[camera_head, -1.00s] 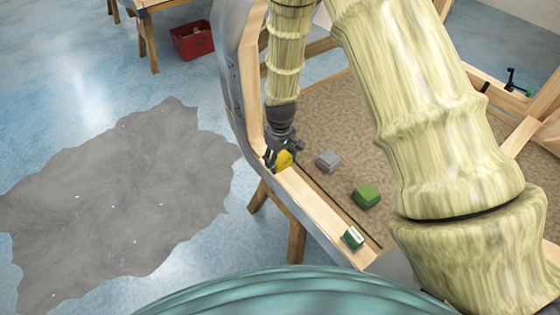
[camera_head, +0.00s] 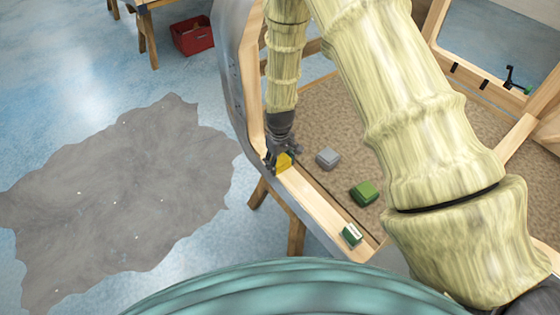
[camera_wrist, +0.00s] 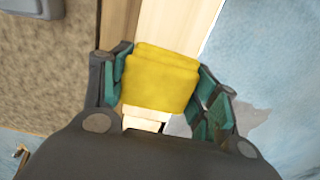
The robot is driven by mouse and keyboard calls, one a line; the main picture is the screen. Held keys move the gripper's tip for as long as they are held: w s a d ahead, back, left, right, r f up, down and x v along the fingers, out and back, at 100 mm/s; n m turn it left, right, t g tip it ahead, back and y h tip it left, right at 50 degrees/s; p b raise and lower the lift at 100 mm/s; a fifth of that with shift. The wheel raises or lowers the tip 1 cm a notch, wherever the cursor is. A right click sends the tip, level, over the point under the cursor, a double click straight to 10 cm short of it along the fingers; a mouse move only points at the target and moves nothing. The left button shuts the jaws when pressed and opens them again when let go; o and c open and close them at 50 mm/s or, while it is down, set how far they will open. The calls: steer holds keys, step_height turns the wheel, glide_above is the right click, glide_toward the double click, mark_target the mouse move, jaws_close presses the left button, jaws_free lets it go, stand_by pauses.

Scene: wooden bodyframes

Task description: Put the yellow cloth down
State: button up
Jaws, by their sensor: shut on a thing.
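The yellow cloth (camera_wrist: 160,78) is a folded pad between the teal-padded fingers of my gripper (camera_wrist: 162,85) in the wrist view. My gripper is shut on it. In the head view my gripper (camera_head: 280,160) points down over the wooden rail of the frame, and the yellow cloth (camera_head: 284,161) shows at its fingertips. The cloth is at or just above the rail's top; I cannot tell whether it touches the wood.
A grey block (camera_head: 328,158) and a green block (camera_head: 364,193) lie on the brown panel right of the rail. A green-and-white box (camera_head: 351,235) stands on the rail's near end. A red crate (camera_head: 192,37) stands on the floor, beyond a grey patch (camera_head: 120,195).

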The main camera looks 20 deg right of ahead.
mark_target(280, 160)
steer(key=o, duration=1.1)
steer(key=shift+f, duration=0.1)
steer(key=shift+c, duration=0.2)
step_height(280, 160, up, 12)
steer(key=b, duration=0.3)
steer(key=shift+r, duration=0.25)
